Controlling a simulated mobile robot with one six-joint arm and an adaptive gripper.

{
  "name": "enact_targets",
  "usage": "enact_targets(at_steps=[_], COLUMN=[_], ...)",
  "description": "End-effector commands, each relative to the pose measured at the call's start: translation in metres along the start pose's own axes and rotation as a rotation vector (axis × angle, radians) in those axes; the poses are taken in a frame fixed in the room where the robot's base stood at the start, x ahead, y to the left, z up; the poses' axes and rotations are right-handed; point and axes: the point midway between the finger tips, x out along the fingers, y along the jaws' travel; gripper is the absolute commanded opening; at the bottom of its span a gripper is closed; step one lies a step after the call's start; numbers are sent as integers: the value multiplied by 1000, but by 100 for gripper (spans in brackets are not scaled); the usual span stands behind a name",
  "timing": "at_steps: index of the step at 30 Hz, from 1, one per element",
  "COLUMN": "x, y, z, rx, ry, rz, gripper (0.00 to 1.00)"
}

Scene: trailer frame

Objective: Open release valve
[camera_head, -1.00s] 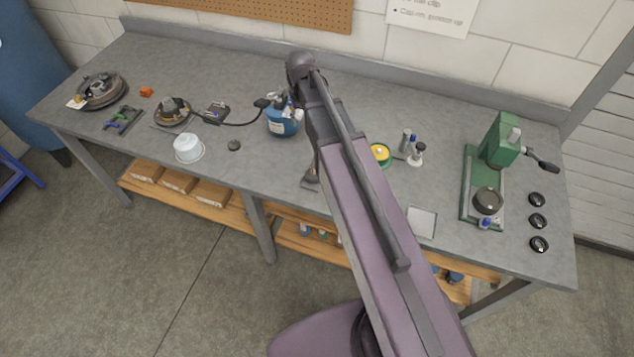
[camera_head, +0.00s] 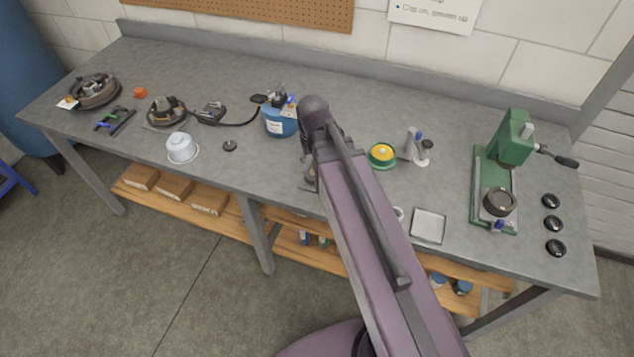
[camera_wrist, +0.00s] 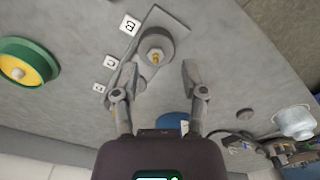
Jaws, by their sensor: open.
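In the wrist view, a round grey part with a brass centre (camera_wrist: 156,55) sits on a grey plate beside small white lettered tags (camera_wrist: 129,25). I cannot tell for sure whether it is the release valve. My gripper (camera_wrist: 162,69) is open, with its fingers apart on either side of the lower part of this fitting in the picture. In the head view my arm hides most of this spot and my fingers.
A blue container (camera_head: 280,125) with a black hose stands left of my arm; a green-yellow disc (camera_head: 382,155) lies right. A white tub (camera_head: 181,148), a square tray (camera_head: 429,226) and a green press (camera_head: 512,140) stand on the bench (camera_head: 240,185). The bench front between tub and arm is mostly clear.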

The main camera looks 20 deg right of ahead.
Motion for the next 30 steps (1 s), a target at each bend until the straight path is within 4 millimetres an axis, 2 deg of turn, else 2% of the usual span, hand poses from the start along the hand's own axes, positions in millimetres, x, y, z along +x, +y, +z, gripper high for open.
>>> enact_targets(at_steps=[1, 3, 10, 30], x=[8, 13, 24, 26], y=[0, 0, 0, 0], z=[9, 16, 32, 38], rx=[2, 5, 13, 15], ry=[0, 0, 0, 0], rz=[0, 0, 0, 0], gripper=[56, 56, 56, 56])
